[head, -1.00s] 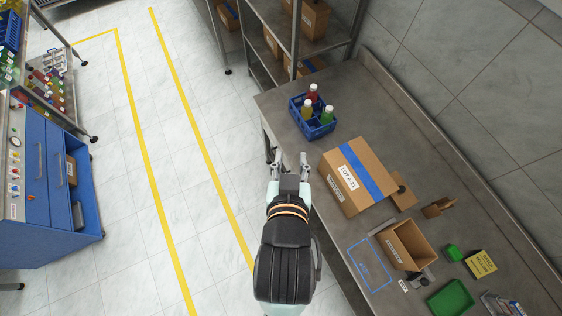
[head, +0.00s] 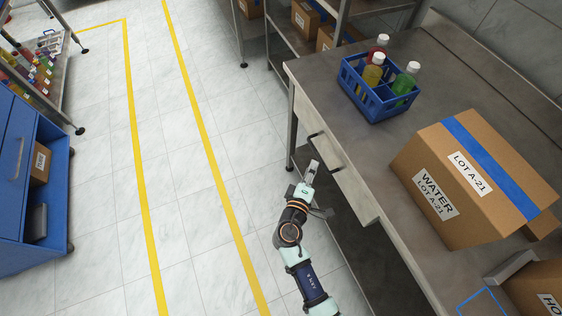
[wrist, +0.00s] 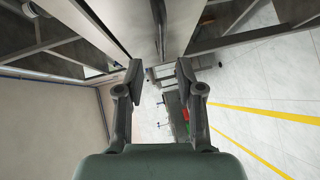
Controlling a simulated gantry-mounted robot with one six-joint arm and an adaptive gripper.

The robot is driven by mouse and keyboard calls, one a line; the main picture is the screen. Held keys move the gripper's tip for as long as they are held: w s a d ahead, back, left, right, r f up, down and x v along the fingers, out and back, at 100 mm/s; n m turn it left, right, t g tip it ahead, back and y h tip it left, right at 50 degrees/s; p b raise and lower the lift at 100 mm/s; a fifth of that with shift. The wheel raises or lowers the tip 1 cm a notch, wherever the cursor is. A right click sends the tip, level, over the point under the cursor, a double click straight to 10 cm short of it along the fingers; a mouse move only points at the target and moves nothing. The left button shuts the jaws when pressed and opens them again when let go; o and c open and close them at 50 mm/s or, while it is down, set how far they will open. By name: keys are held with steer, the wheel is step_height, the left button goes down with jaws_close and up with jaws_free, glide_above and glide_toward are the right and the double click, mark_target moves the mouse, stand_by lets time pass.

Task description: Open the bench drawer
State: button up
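The bench drawer (head: 345,183) has a pale front under the worktop edge and looks shut. Its dark bar handle (head: 322,148) sticks out from the front. My gripper (head: 318,190) is beside the drawer front, just below the handle in the head view, and looks apart from it. In the wrist view my gripper (wrist: 160,76) has its two fingers spread with nothing between them. The drawer front (wrist: 120,18) and a thin dark bar, probably the handle (wrist: 160,20), show ahead of the fingers. Contact cannot be judged.
On the worktop (head: 350,130) stand a blue crate (head: 372,105) with bottles and a large carton (head: 480,185) labelled LOT A-21. A bench leg (head: 291,130) and metal shelving (head: 335,30) are nearby. The floor left of the bench is clear up to a blue cabinet (head: 20,180).

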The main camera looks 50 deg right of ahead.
mark_target(317, 153)
steer(key=b+x, duration=0.1)
steer(key=x, duration=0.6)
steer(key=shift+d+f+b, duration=0.15)
steer(key=shift+d+b, duration=0.2)
steer(key=shift+b, duration=0.05)
jaws_close()
